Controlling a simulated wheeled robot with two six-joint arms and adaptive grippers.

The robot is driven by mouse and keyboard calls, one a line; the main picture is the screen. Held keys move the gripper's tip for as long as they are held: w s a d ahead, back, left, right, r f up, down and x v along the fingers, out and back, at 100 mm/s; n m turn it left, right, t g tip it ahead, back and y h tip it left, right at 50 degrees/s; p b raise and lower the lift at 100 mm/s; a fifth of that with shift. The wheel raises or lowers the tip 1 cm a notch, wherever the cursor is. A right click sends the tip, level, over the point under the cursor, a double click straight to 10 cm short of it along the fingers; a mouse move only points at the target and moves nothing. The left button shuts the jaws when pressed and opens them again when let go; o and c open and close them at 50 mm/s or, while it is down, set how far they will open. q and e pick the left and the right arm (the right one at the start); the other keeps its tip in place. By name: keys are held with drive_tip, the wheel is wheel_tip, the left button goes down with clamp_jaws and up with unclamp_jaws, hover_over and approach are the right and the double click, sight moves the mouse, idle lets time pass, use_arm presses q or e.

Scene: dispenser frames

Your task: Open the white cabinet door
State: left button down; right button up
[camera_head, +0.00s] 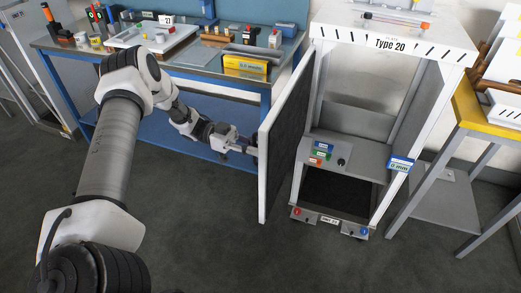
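The white cabinet (428,42), marked "Type 20", stands right of centre with its front open and its interior showing. Its door (284,142) stands swung out to the left, with a dark inner face and a white edge. My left arm comes in from the left, and my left gripper (240,146) is at the outer side of the door, close to its free edge. The fingertips are small and partly hidden by the door, so I cannot tell whether they touch it or are open or shut. My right gripper is not in view.
A blue workbench (200,62) with tools and boxes stands behind my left arm. A yellow-topped table (485,118) stands to the right of the cabinet. Small coloured boxes (322,153) sit on the cabinet's inner shelf. The dark floor (220,225) in front is clear.

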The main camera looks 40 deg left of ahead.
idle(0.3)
use_arm(q)
drive_tip(key=c, duration=1.2)
unclamp_jaws()
drive_tip(key=s+a, duration=0.2)
drive_tip(key=a, duration=0.9)
drive_tip(key=shift+a, duration=0.4)
drive_tip(key=shift+s, duration=0.15)
